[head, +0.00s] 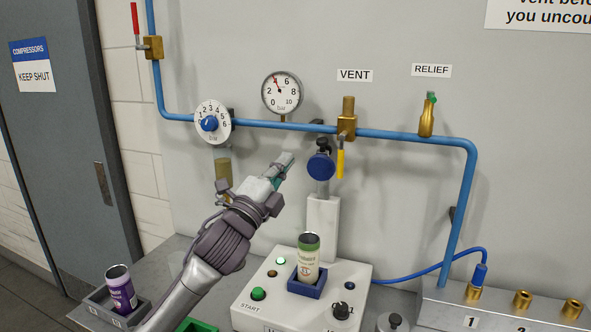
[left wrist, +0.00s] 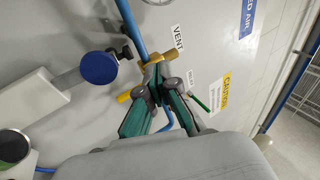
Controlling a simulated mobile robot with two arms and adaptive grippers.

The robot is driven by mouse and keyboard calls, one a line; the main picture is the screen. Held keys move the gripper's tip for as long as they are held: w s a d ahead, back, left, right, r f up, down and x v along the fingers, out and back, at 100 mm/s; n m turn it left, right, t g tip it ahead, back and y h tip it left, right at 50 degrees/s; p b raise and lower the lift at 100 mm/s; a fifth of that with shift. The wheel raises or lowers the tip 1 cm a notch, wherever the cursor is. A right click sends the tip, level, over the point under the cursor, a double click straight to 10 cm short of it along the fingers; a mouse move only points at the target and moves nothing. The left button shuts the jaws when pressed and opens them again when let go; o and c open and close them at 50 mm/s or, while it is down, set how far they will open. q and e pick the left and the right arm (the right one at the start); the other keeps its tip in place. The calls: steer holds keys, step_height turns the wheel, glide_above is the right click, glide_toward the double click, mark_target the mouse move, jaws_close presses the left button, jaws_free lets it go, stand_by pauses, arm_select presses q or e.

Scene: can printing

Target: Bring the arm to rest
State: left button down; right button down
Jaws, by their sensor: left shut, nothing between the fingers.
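My left arm reaches up from the bottom of the head view. Its gripper (head: 284,162) points up and to the right in front of the grey wall panel, below the pressure gauge (head: 282,93). The fingers are shut with nothing held. It appears left of the blue round pad (head: 321,166) on the printing machine; the gap in depth is hard to tell. In the left wrist view the gripper (left wrist: 159,72) shows shut, with the brass vent valve (left wrist: 154,70) and its yellow lever (left wrist: 124,97) behind it. My right gripper is not in view.
A green-and-cream can (head: 307,258) stands in the blue holder (head: 306,287) on the white machine (head: 245,308). A purple can (head: 121,290) stands in a grey rack at lower left. A blue pipe (head: 400,136) with a dial regulator (head: 211,122) and relief valve (head: 427,116) crosses the wall.

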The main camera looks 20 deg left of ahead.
arm_select(q)
steer(key=s+d+f+n+g+y, duration=0.15)
steer(key=s+f+n+g, duration=0.35)
steer(key=f, duration=1)
steer(key=s+f+n+g+y, duration=0.35)
steer(key=s+f+n, duration=0.25)
steer(key=f, duration=0.9)
steer(key=s+f+n+g, duration=0.45)
steer(key=s+f, duration=0.35)
steer(key=s, duration=0.5)
steer(key=s+f+n+g, duration=0.4)
steer(key=s+f+g, duration=0.25)
steer(key=s, duration=0.75)
step_height(320, 180, down, 29)
steer(key=s+b, duration=0.1)
steer(key=s, duration=0.1)
steer(key=s+a+f+g, duration=0.2)
steer(key=s+f, duration=1.4)
steer(key=shift+s+m+b, duration=0.3)
steer(key=shift+m+b, duration=0.05)
steer(key=shift+b, duration=0.05)
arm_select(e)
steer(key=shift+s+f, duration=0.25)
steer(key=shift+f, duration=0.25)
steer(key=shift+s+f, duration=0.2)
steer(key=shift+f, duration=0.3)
